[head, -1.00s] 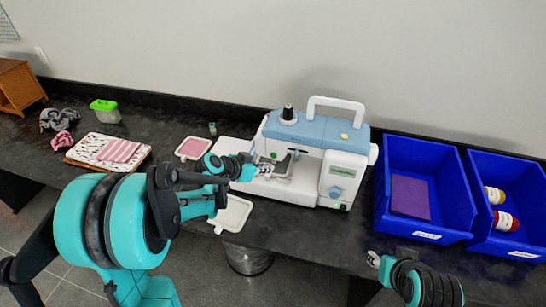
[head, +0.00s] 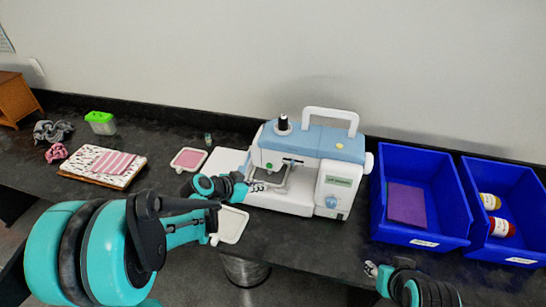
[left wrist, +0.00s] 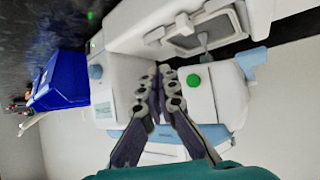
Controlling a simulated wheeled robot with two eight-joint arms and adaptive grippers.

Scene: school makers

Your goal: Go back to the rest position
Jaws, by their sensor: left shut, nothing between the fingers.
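My left gripper (head: 259,187) is shut and empty just in front of the white and blue sewing machine (head: 338,171), close to its needle area. In the left wrist view, the two fingers of my left gripper (left wrist: 160,88) are together, with the sewing machine (left wrist: 120,80) behind them. A grey-framed hoop (head: 272,178) sits under the needle and is partly hidden by the gripper. My right gripper (head: 371,268) is at the table's front edge, low in the head view. Its fingers are small and mostly hidden, so I cannot tell its state.
Blue bins stand at right, one with a purple cloth (head: 406,204), the other with spools (head: 500,227). A pink-filled frame (head: 188,159), a white frame (head: 232,225), folded fabric (head: 112,163), a green-lidded box (head: 101,123) and scrunchies (head: 56,152) lie left. A metal bin (head: 244,270) stands below the edge.

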